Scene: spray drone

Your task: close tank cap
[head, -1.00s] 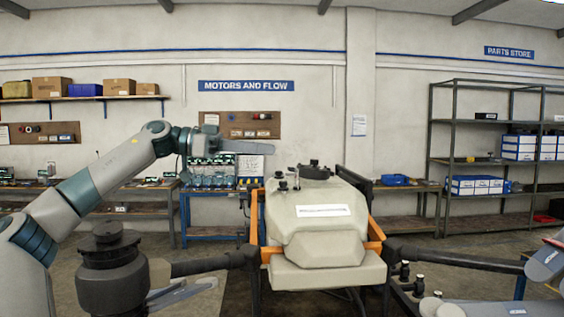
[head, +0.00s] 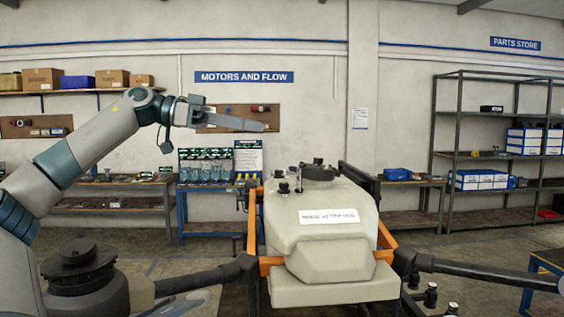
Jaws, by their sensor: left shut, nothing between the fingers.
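The drone's pale tank (head: 325,225) stands in the middle of the head view, with a white label on its front. A round black tank cap (head: 319,172) sits on top, towards the back; I cannot tell from here whether it is fully seated. My left gripper (head: 258,126) is in the air above and to the left of the cap, clearly apart from it. Its fingers are shut and empty, pointing right. My right gripper is not in view.
Small black fittings (head: 284,187) stand on the tank left of the cap. Orange frame bars (head: 251,230) flank the tank. Black drone arms (head: 470,267) reach out both sides, with a dark motor (head: 82,275) at lower left. The air above the tank is clear.

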